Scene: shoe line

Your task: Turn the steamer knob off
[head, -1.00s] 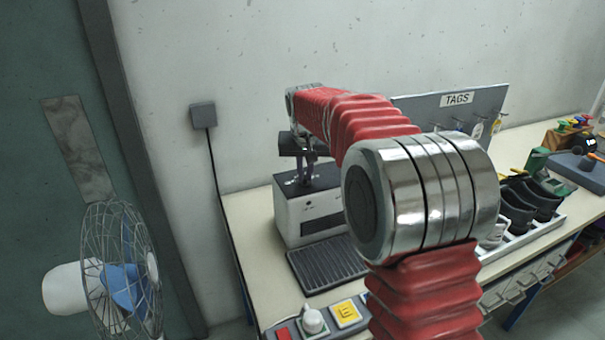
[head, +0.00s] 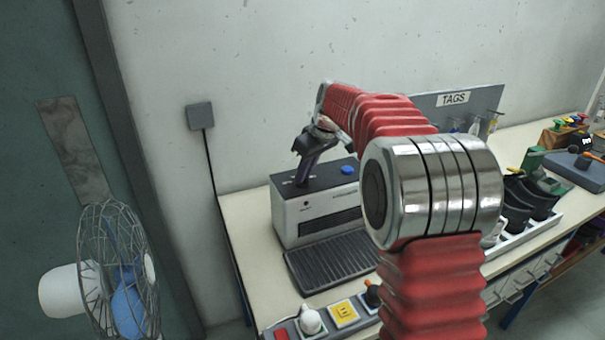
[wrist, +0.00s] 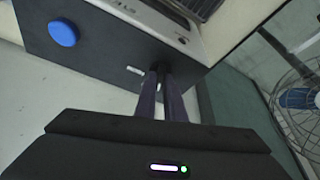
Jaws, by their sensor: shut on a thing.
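The steamer (head: 287,218) is a pale box with a dark top and a slot in its front, standing at the back left of the bench. A round blue knob (head: 347,170) sits on its top; it also shows at the upper left of the wrist view (wrist: 63,32), apart from my fingers. My gripper (head: 304,178) reaches down, tilted, to the left part of the top. In the wrist view my gripper's fingertips (wrist: 161,72) are close together on a small dark steamer knob, mostly hidden between them. Pale marks lie beside it.
A ribbed black tray (head: 330,262) lies before the steamer. A control panel with a white knob (head: 311,320) and yellow button (head: 344,312) is at the front edge. A TAGS board (head: 455,105) and dark shoes (head: 535,195) are right. A caged fan (head: 120,270) stands left.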

